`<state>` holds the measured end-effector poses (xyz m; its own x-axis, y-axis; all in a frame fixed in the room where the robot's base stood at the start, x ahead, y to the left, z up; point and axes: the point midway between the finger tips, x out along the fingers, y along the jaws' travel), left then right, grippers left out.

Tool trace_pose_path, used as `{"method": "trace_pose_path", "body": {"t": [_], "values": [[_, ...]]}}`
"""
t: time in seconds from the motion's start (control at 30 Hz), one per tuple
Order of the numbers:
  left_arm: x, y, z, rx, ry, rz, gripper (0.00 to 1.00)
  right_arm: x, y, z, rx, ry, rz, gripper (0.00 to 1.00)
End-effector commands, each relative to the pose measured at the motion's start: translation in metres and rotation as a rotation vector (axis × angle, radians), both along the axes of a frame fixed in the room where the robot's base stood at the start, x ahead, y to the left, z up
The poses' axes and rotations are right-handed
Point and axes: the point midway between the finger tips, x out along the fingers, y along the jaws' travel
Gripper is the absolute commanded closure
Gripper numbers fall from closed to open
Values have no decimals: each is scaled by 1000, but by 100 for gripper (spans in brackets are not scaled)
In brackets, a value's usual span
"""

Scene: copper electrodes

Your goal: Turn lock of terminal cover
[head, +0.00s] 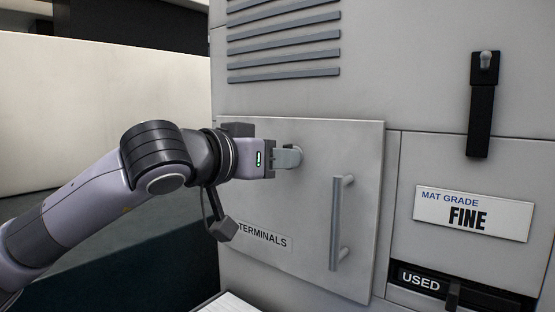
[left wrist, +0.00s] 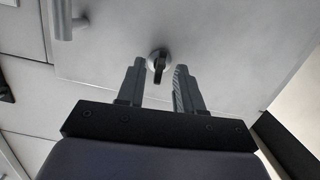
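The terminal cover (head: 309,215) is a grey panel labelled TERMINALS, standing closed against the cabinet front in the head view. Its lock (left wrist: 159,62) is a small round boss with a dark narrow tab, near the top middle of the left wrist view. In the head view the lock is mostly hidden by my left gripper (head: 290,157), which points at the cover's upper left part. In the left wrist view my left gripper (left wrist: 157,82) is open, its two fingers on either side of the lock tab. I cannot tell whether they touch it. My right gripper is not in view.
A vertical bar handle (head: 336,222) stands out from the cover to the right of the lock. Farther right are a black hanging lever (head: 481,105), a MAT GRADE FINE sign (head: 472,213) and a slot labelled USED (head: 424,280). Vent slats (head: 284,45) lie above.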

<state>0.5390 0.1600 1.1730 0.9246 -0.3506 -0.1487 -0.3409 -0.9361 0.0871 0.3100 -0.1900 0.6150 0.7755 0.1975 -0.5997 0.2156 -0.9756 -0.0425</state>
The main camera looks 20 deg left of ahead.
Motion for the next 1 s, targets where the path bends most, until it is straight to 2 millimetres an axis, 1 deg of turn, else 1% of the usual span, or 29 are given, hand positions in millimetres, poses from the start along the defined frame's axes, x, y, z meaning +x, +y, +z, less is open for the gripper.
{"method": "trace_pose_path", "body": {"t": [0.03,0.1,0.5,0.87,1.0], "values": [[-5,2,-2,0,-2,1,64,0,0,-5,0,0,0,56],[-12,5,-2,1,-3,1,64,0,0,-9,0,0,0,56],[-47,17,-1,-1,-1,0,64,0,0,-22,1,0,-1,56],[-50,18,0,-2,1,0,64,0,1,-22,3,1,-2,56],[-59,22,2,-1,-1,1,64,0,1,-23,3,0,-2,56]]}}
